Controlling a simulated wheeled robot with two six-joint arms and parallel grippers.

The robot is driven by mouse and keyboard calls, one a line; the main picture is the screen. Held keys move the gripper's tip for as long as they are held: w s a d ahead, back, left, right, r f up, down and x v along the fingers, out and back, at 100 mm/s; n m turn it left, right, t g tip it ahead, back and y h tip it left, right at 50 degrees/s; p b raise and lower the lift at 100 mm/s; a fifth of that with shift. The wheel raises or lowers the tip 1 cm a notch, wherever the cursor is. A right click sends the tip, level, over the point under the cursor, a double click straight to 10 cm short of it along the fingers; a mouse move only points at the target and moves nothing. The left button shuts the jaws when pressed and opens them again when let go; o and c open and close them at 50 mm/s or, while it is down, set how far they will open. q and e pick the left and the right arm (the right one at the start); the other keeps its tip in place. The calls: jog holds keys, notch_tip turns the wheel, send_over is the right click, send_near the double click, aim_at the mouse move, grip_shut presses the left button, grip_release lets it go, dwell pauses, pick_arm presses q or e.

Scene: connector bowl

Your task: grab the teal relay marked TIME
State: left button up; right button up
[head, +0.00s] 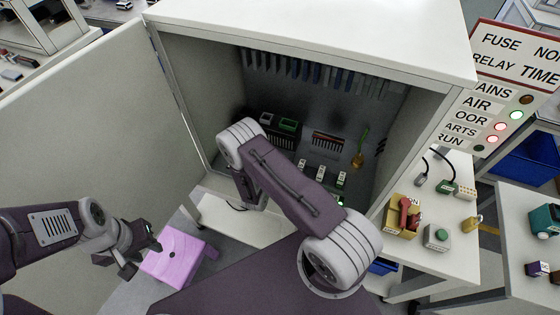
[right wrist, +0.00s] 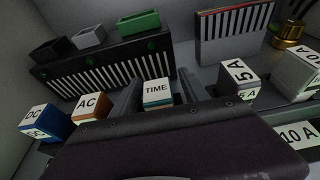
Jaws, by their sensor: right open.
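The teal relay marked TIME (right wrist: 157,94) sits in the row of modules in the right wrist view, with a white labelled top and a teal band below. My right gripper (right wrist: 160,86) is open, with one grey finger on each side of the relay. I cannot tell whether either finger touches it. Its dark body covers the lower part of that view. In the head view my right arm reaches into the cabinet and hides its gripper and the relay. My left gripper (head: 143,254) is open and empty, outside the cabinet at the lower left.
An AC module (right wrist: 91,106) and a DC module (right wrist: 40,121) stand left of the relay; a 5 A module (right wrist: 240,80) stands right. A black terminal block (right wrist: 105,75) lies behind. The cabinet (head: 310,35) has side walls and an open door (head: 90,130). A pink stool (head: 180,262) stands below.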

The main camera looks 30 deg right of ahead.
grip_shut()
jog(key=shift+r, duration=0.1)
jog(key=shift+r, duration=0.25)
notch_tip(320, 180, up, 4)
jog(key=shift+f, duration=0.15)
jog(key=s+d+r+p, duration=0.2)
jog(key=s+d+r, duration=0.3)
jog(key=s, duration=0.5)
jog(key=shift+d+r, duration=0.25)
jog(key=shift+r, duration=0.6)
